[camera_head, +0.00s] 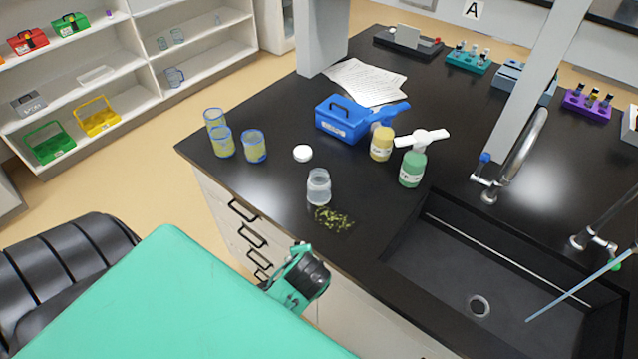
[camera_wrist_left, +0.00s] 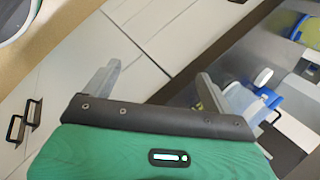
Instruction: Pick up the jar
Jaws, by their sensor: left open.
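A clear, open jar (camera_head: 319,187) stands upright on the black bench near its front edge. A round white lid (camera_head: 303,153) lies flat just behind it. In the left wrist view, a pale translucent shape that looks like the jar (camera_wrist_left: 240,101) shows at right, partly hidden by a finger, with the lid (camera_wrist_left: 263,77) above it. My left gripper (camera_head: 303,272) is in front of the bench edge, nearer than the jar and apart from it. In the left wrist view my left gripper (camera_wrist_left: 155,88) is open and empty. My right gripper is out of view.
Green-yellow crumbs (camera_head: 334,219) lie beside the jar. Blue-rimmed beakers (camera_head: 254,147) stand to the left. A blue box (camera_head: 342,119), a yellow bottle (camera_head: 381,144) and a green bottle (camera_head: 412,168) stand behind. A sink (camera_head: 480,270) is at right.

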